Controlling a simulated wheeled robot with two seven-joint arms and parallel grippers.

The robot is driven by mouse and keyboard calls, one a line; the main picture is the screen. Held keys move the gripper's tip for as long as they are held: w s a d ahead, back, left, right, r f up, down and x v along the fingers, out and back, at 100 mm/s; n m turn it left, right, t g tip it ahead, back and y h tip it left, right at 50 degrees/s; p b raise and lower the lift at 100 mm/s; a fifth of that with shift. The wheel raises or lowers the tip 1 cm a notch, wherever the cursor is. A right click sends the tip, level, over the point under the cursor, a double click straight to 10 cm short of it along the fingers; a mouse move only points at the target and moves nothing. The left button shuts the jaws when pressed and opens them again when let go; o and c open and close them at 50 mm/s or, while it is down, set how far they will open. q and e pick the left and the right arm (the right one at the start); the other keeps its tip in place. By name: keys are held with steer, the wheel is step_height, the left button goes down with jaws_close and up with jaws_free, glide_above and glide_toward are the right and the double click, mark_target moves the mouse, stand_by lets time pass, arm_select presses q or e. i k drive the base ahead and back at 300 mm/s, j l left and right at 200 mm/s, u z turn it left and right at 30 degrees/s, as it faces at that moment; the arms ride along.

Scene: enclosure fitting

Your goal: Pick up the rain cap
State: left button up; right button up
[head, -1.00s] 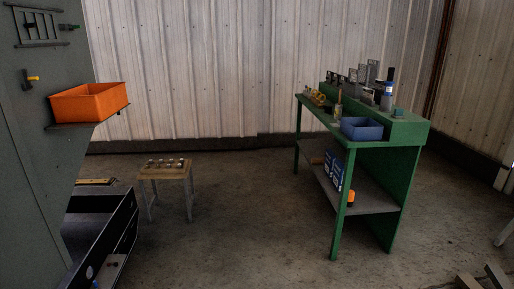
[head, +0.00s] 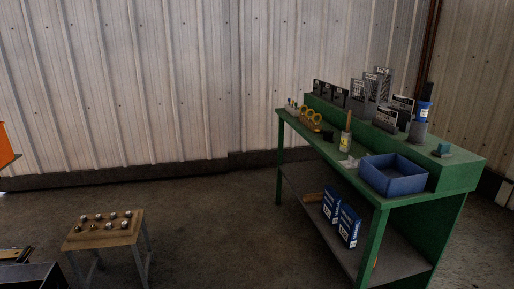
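I cannot make out a rain cap for certain. Several small metallic round pieces stand in rows on a low wooden stool (head: 108,236) at the lower left of the head view; they are too small to identify. Several labelled grey parts (head: 371,88) stand on the raised back ledge of the green workbench (head: 455,178), and they are also too small to name surely. Neither of my grippers shows in the head view.
A blue open bin (head: 394,176), a brush-like bottle (head: 346,140) and yellow rings (head: 310,118) are on the bench top. Blue boxes (head: 341,215) stand on its lower shelf. An orange bin (head: 6,147) is cut off at the left edge. The floor between stool and bench is clear.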

mark_target(327, 137)
steer(key=i+z, duration=0.35)
steer(key=i+j+z, duration=0.2)
steer(key=i+z, duration=0.15)
steer(key=i+j+z, duration=0.1)
steer(key=i+z, duration=0.15)
steer(key=z, duration=0.15)
steer(key=i+j+z, duration=0.15)
steer(key=z, duration=0.25)
